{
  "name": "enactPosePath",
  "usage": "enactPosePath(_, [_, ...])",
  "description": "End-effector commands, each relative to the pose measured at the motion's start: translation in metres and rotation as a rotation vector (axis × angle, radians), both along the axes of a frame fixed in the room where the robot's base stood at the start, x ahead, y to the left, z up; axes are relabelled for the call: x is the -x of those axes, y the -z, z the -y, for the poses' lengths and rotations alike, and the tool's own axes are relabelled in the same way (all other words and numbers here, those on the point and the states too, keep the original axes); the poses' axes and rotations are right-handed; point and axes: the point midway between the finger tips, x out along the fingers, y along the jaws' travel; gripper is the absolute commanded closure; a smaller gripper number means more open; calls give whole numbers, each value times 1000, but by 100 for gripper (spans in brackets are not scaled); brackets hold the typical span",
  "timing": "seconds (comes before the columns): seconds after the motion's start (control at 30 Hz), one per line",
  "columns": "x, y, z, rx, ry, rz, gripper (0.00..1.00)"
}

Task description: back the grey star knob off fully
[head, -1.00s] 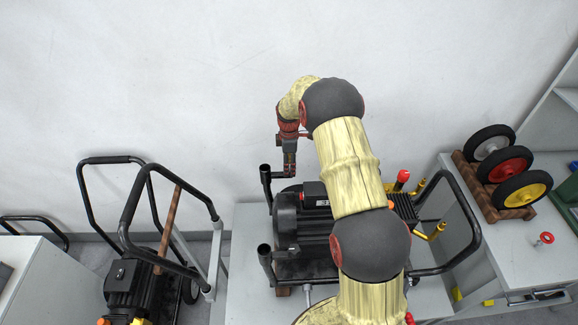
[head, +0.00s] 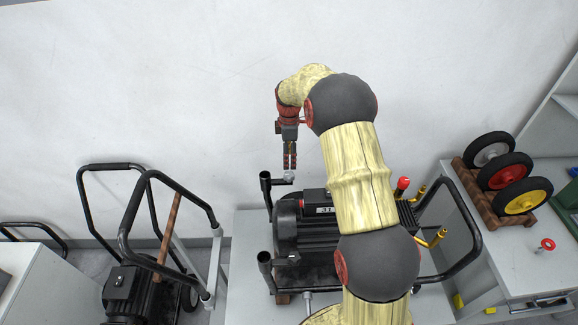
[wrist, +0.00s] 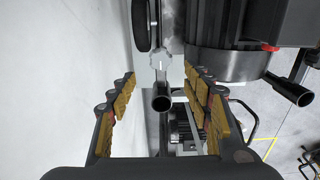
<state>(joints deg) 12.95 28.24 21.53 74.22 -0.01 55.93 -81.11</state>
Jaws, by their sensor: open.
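The grey star knob (head: 289,177) sits at the upper end of the machine's left handle tube, near the wall. In the wrist view the light grey knob (wrist: 159,60) shows between the fingers, with the open black tube end (wrist: 161,103) just below it in the picture. My gripper (head: 290,166) points down just above the knob. In the wrist view its yellow-padded fingers (wrist: 158,76) are open, one on each side of the knob with gaps visible. I cannot tell whether the tips reach the knob's level.
The black pressure washer (head: 302,240) stands on a light bench, with a red knob (head: 403,183) to the right. The wall is close behind. Wheels (head: 520,192) and a red valve handle (head: 547,244) lie on the right-hand bench. Another washer (head: 130,285) stands at left.

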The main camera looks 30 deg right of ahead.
Motion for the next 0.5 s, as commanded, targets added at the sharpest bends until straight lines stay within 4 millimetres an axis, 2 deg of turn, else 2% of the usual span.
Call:
enactPosePath(0.1, [-1, -17, 0, 0, 0, 1, 50])
enactPosePath(0.2, [0, -24, 0, 0, 0, 0, 50])
enactPosePath(0.5, [0, -28, 0, 0, 0, -1, 50])
